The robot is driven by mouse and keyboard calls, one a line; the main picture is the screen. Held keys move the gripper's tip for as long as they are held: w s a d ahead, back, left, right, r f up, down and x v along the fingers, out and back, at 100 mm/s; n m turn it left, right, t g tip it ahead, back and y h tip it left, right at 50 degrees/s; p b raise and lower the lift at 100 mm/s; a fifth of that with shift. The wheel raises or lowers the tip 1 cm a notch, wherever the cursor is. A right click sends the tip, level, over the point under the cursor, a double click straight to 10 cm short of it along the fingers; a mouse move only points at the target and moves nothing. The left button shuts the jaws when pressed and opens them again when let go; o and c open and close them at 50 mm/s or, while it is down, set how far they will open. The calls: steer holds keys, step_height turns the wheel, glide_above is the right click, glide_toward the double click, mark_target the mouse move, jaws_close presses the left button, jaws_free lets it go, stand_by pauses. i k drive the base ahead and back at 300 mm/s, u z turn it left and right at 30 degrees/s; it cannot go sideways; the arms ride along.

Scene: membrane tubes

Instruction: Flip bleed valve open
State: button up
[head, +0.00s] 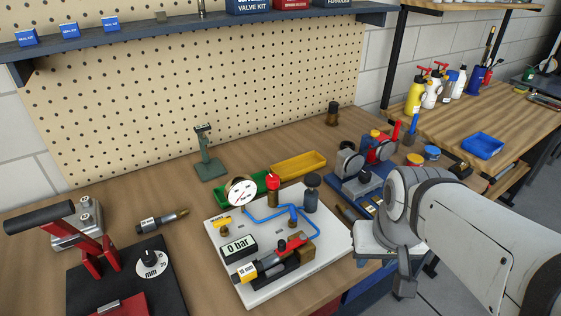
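A white test board (334,246) lies on the bench at the middle. It carries blue pipes (268,218), a round white gauge (241,192), a display reading 0 bar (238,246), and a dark cylinder (312,190). A red-topped brass fitting (272,184) stands at its back. A red lever (293,243) lies slanted by a brass block near the front, beside a yellow-labelled tube part (248,271). I cannot tell for sure which of these red parts is the bleed valve. My gripper (402,284) hangs right of the board, clear of both; its opening is not discernible.
Behind the board are a yellow tray (298,165), a green tray and a green stand (208,155). A blue fixture with a red part (380,150) stands behind right, near my arm.

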mark_target(292, 209)
steer(key=u, duration=1.6)
steer(key=k, duration=1.05)
steer(key=z, duration=0.9)
steer(key=i, duration=1)
steer(key=z, duration=0.1)
